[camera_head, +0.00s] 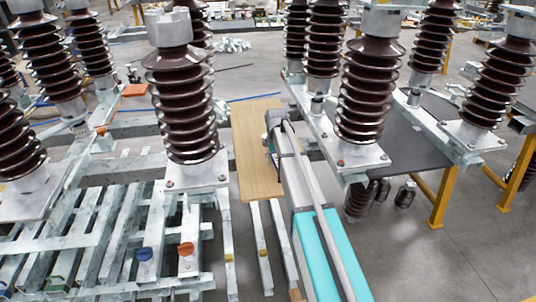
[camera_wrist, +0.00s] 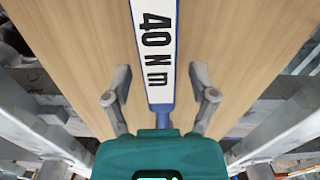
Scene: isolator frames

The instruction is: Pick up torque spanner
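The torque spanner (camera_wrist: 158,50) lies on a wooden board in the wrist view. It has a blue edge, a white face marked "40 N m" and a narrower blue shaft running toward my gripper's body. My gripper (camera_wrist: 160,73) has one finger on each side of the spanner, with a clear gap on both sides. It is open and empty. The spanner's far end is out of the wrist view, and the teal gripper body covers its near part. In the head view my arm hides most of the spanner.
The wooden board (camera_head: 258,180) rests between metal frames. Tall brown ribbed insulators (camera_head: 186,108) stand close on the left, and another insulator (camera_head: 370,92) stands on the right. A grey table (camera_head: 408,140) with yellow legs is at the right. Bare floor shows at lower right.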

